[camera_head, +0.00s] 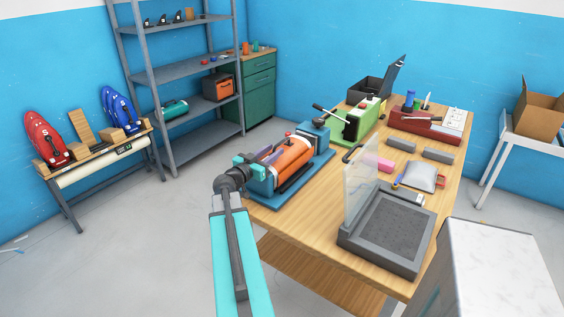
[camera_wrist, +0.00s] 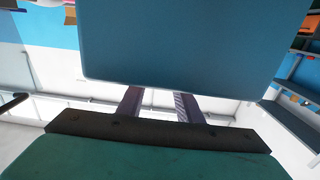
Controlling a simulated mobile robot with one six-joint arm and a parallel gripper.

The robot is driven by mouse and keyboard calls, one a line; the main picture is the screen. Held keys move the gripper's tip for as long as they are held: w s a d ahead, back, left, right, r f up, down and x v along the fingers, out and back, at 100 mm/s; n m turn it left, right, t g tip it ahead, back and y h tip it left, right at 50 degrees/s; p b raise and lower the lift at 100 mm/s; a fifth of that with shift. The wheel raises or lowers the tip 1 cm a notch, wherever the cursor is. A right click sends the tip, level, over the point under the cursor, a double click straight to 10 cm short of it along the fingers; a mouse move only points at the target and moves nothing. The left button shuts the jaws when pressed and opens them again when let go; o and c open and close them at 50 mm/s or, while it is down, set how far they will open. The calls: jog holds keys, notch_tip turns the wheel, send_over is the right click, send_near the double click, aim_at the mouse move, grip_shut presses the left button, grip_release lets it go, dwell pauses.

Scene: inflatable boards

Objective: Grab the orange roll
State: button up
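The orange roll (camera_head: 294,155), with pale bands, lies on a blue base (camera_head: 322,163) at the near left edge of the wooden table. My gripper (camera_head: 268,157) is at the roll's left end, its teal body just left of it. The head view does not show clearly whether they touch. In the wrist view my two fingers (camera_wrist: 160,106) stand apart with a visible gap between them. A large blue panel (camera_wrist: 190,40) hides their tips there. The roll cannot be made out in the wrist view.
A dark grey tray with a clear upright panel (camera_head: 385,235) stands at the table's front. A green machine (camera_head: 367,118) and red unit (camera_head: 428,122) are behind. Shelves (camera_head: 185,75) and a bench with red and blue boards (camera_head: 95,158) stand left. Floor there is clear.

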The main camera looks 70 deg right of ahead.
dwell(0.3)
jog(key=shift+d+r+p, duration=0.1)
jog(key=shift+d+p, duration=0.2)
jog(key=shift+d, duration=0.5)
jog(key=shift+p+x, duration=0.35)
jog(key=shift+x, duration=1.45)
grip_shut()
